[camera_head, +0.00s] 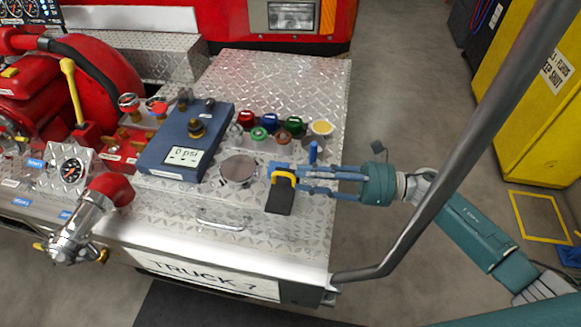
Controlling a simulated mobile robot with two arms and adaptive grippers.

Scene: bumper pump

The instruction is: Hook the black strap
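The black strap (279,200) lies at the right front edge of the diamond-plate bumper deck, hanging toward the front. A yellow loop (285,175) is at its upper end. My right gripper (288,179) reaches in from the right, low over the deck. Its blue fingers are at the yellow loop and the top of the strap and partly overlap them. Whether the fingers are closed on the strap cannot be made out. A small blue upright piece (313,151) stands just behind the fingers. My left gripper is not in view.
A round metal cap (239,169) and a deck handle (221,224) are near. A grey bar (455,165) rises at the right front corner.

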